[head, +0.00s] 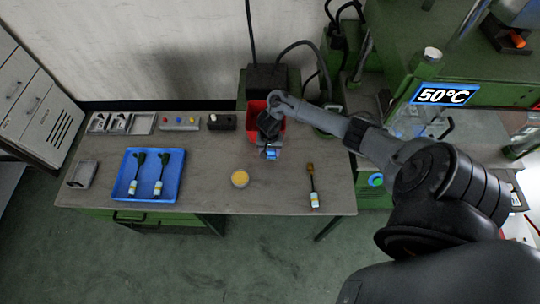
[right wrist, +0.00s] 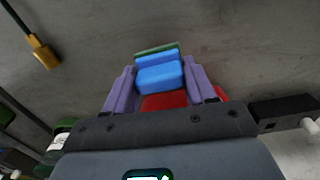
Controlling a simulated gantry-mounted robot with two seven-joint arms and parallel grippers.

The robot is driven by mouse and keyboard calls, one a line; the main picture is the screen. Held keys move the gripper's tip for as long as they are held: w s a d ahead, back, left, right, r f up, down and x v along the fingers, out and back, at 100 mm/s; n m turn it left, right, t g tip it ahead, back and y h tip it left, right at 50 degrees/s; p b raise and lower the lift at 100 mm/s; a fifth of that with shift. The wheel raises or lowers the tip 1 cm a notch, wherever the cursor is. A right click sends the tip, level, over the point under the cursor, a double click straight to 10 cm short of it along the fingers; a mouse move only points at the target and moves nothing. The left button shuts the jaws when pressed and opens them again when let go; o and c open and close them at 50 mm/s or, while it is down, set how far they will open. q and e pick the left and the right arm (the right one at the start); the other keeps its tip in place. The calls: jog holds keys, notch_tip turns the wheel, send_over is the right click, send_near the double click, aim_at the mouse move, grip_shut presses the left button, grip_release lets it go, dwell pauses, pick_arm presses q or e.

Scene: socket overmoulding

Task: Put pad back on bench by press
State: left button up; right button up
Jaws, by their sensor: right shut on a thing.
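A small blue pad (right wrist: 160,76) with a green strip along its far edge is between the fingers of my right gripper (right wrist: 160,84) in the right wrist view. The gripper is shut on it. In the head view my right gripper (head: 270,152) is at the front of a red bin (head: 277,128), over the grey bench (head: 210,190), with the blue pad (head: 270,154) showing at its tip. I cannot tell whether the pad touches the bench. My left gripper is not in view.
A blue tray (head: 127,178) with two dark-handled tools lies at the left of the bench. The green press (head: 410,70) stands at the right. Bare bench lies between these things.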

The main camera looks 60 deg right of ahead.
aim_at(270, 155)
notch_tip(270, 155, down, 3)
jog(key=shift+f+b, duration=0.15)
jog(key=shift+b, duration=0.45)
jog(key=shift+f, duration=0.25)
jog(key=o, duration=1.1)
jog(key=shift+f, duration=0.1)
